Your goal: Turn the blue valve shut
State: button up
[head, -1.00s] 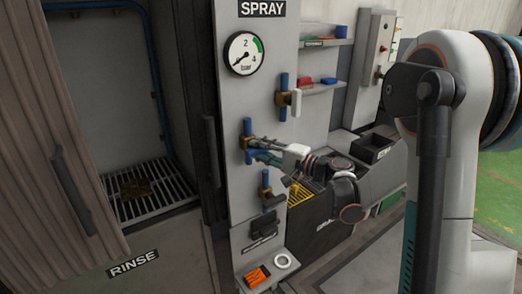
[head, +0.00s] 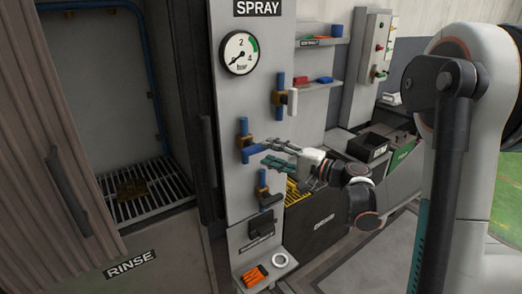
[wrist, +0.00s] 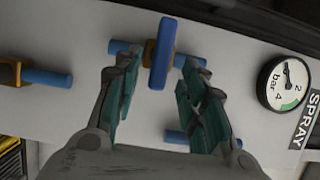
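The blue valve (head: 246,141) is the middle one on the grey panel, with a brass body on a blue pipe. In the wrist view its blue handle (wrist: 162,53) lies crosswise to the pipe. My gripper (head: 266,155) is just right of the handle in the head view, with teal fingers spread. In the wrist view my gripper (wrist: 160,75) is open, with one finger on each side of the handle. The fingertips appear short of it, and I see no contact. The gap between the fingers is empty.
A white-handled valve (head: 286,96) is above right, and a dark-handled valve (head: 266,194) is below. A pressure gauge (head: 240,53) is above. A small shelf (head: 262,277) holds an orange item (head: 255,275) and a white ring (head: 280,260).

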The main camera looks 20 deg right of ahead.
jog(key=v, duration=0.6)
jog(key=shift+s+d, duration=0.2)
